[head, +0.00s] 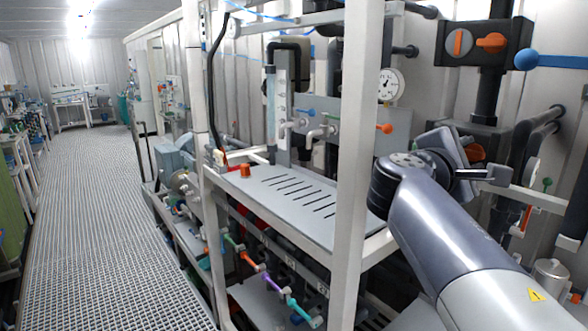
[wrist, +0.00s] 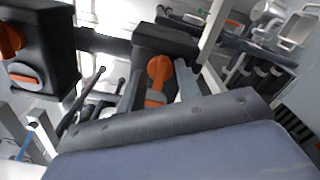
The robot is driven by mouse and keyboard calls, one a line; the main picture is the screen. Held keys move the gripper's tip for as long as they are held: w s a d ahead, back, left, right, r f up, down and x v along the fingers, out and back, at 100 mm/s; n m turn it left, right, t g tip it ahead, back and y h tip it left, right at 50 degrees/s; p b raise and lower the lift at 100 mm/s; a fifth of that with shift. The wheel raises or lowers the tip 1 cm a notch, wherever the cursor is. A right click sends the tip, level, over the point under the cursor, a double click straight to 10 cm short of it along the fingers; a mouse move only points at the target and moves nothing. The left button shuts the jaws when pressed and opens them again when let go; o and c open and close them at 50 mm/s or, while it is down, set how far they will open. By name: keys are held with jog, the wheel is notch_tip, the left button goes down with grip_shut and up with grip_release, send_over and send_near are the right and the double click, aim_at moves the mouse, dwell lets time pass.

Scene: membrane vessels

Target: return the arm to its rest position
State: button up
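My arm reaches in from the lower right of the head view, bent at its elbow, with its far end by the pipework behind the white frame. My gripper (head: 486,174) shows there only in part, as a dark link and a small grey block pointing right. I cannot make out two separate fingers or a gap, and I see nothing held.
A white post (head: 357,150) stands just left of my arm. A black valve body (head: 484,42) with orange handles is above it; another orange handle (wrist: 158,70) shows in the wrist view. A slotted grey shelf (head: 300,200) lies left of the arm. The grating aisle (head: 95,220) is clear.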

jog(key=n+p, duration=0.2)
jog(key=p, duration=0.1)
jog(key=shift+r+n, duration=0.25)
jog(key=shift+n, duration=0.15)
jog(key=shift+s+a+f, duration=0.1)
jog(key=shift+a+f, duration=0.1)
jog(key=shift+a, duration=0.05)
jog(key=shift+b+v, duration=0.65)
jog(key=shift+v, duration=1.85)
jog(key=shift+d, duration=0.1)
